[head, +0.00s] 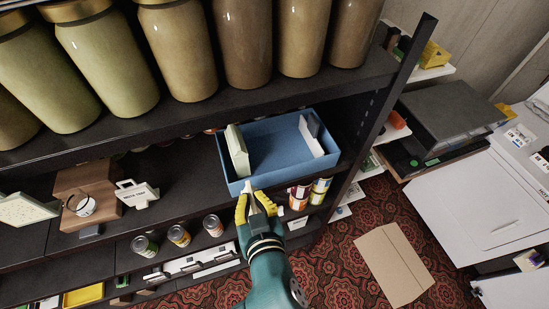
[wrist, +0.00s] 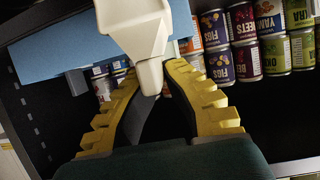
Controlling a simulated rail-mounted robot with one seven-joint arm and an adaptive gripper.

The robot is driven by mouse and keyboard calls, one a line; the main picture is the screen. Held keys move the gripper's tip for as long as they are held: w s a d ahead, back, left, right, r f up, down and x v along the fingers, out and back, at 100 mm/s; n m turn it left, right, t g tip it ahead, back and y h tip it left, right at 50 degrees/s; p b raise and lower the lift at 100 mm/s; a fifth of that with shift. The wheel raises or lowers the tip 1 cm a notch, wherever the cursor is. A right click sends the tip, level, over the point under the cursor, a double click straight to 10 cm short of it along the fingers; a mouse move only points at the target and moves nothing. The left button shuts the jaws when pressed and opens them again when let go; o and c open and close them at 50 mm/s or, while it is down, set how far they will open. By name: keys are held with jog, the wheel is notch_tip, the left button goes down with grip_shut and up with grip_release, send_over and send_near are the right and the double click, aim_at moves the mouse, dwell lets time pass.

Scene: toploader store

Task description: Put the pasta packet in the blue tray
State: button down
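The blue tray (head: 280,137) sits on the dark shelf in the head view. Its blue side also shows in the wrist view (wrist: 60,45). My gripper (head: 251,194) is at the tray's front edge, yellow fingers pointing toward it. In the wrist view my gripper's fingertips (wrist: 152,72) stand on either side of a small white piece (wrist: 140,25) with a narrow tongue. Whether they grip it is unclear. A pale green-cream slab (head: 237,151) stands inside the tray at the left; I cannot tell whether it is the pasta packet. No other pasta packet is identifiable.
A white piece (head: 312,135) stands in the tray's right end. Stacked cans (head: 320,190) stand right of my gripper, and several single cans (head: 179,236) to the left. A wooden holder (head: 85,185) is further left. Large jars (head: 178,50) line the shelf above.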

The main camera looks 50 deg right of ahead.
jog(key=s+d+r+b, duration=0.3)
jog(key=s+r+b, duration=0.3)
jog(key=s+r, duration=0.75)
jog(key=w+d+f+t, duration=0.15)
jog(key=w+d, duration=0.35)
jog(key=w, duration=0.5)
jog(key=w+d+t, duration=0.2)
jog(key=w+d, duration=0.3)
jog(key=w, duration=0.4)
jog(key=w+d+f+g+p, duration=0.2)
jog(key=w+f+g+p, duration=0.1)
jog(key=f, duration=0.4)
jog(key=shift+w+d+f+n+y+p, duration=0.2)
jog(key=shift+w+n+y+p, duration=0.25)
jog(key=shift+w, duration=0.75)
